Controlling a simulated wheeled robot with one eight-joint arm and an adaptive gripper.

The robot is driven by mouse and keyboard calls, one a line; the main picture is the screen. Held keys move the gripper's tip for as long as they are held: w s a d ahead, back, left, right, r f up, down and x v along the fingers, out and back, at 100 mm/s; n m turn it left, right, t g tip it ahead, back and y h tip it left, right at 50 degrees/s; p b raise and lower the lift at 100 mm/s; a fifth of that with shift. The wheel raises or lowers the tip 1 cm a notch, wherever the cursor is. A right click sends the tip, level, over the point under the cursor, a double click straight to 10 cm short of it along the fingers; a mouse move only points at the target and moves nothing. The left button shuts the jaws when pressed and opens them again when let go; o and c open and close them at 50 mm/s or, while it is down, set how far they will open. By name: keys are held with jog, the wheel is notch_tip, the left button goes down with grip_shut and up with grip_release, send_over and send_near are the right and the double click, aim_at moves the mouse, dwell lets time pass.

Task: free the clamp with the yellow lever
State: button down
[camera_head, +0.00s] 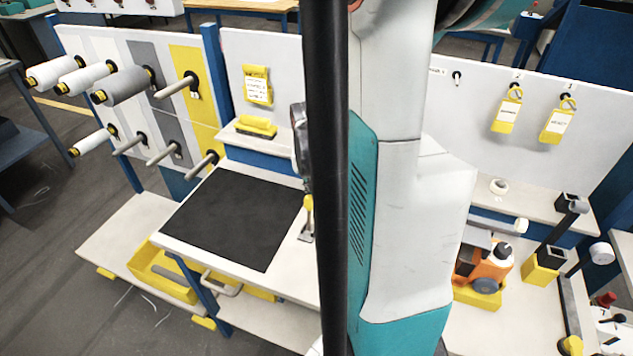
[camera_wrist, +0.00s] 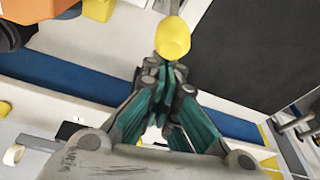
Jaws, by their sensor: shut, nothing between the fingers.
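The clamp's yellow lever (camera_head: 308,203) stands at the right edge of the dark mat, beside my column in the head view. Its metal base (camera_head: 305,231) sits on the pale bench top. In the wrist view the lever's rounded yellow end (camera_wrist: 173,38) shows just past my fingertips. My gripper (camera_wrist: 165,72) is shut and empty, its tips close to the yellow end. I cannot tell whether they touch it. My column and arm hide much of the area around the clamp in the head view.
The dark mat (camera_head: 235,218) covers the bench left of the clamp and is bare. An orange device (camera_head: 484,268) stands on the right. A rack with spools (camera_head: 120,86) is at far left. Yellow tags (camera_head: 507,114) hang on the back panel.

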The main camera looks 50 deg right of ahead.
aim_at(307, 198)
jog(key=a+h, duration=0.1)
jog(key=s+a+h, duration=0.1)
jog(key=a, duration=0.1)
jog(key=a+r+t+h+b, duration=0.1)
jog(key=a, duration=0.1)
jog(key=shift+s+h, duration=0.2)
jog(key=shift+h, duration=0.1)
jog(key=shift+s+a+f, duration=0.1)
jog(key=shift+s+a, duration=0.1)
jog(key=shift+a, duration=0.4)
jog(key=shift+s+a+f, duration=0.1)
jog(key=shift+s+a, duration=0.1)
jog(key=shift+a, duration=0.4)
jog(key=shift+s+a+f, duration=0.15)
